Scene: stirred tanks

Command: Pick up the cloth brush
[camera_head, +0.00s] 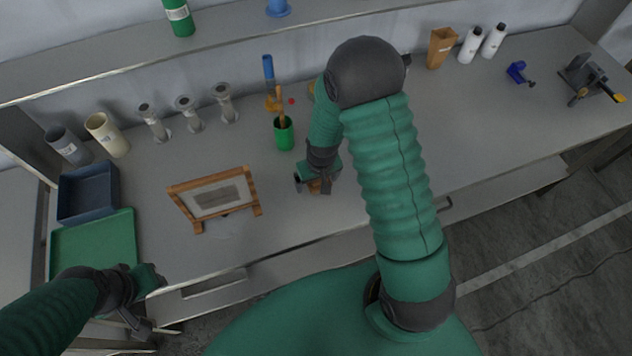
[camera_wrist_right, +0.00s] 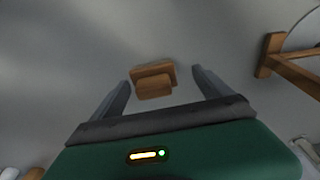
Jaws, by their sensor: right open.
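A small brown wooden block, which looks like the cloth brush (camera_wrist_right: 153,80), lies on the grey bench in the right wrist view. It shows between the two finger tips, with a gap on each side. In the head view only a bit of brown (camera_head: 315,187) shows under my right gripper (camera_head: 312,184), and the hand hides most of it. My right gripper is open, pointing down just above the brush. My left gripper (camera_head: 143,299) is at the lower left, by the bench's front edge near the green tray. Its fingers are too unclear to judge.
A wooden frame (camera_head: 258,195) stands left of my right gripper. A green cup (camera_head: 284,136) with tools stands behind it. A green tray (camera_head: 92,240) and a blue bin (camera_head: 88,190) are at the left. The bench (camera_head: 500,125) right of my arm is mostly clear.

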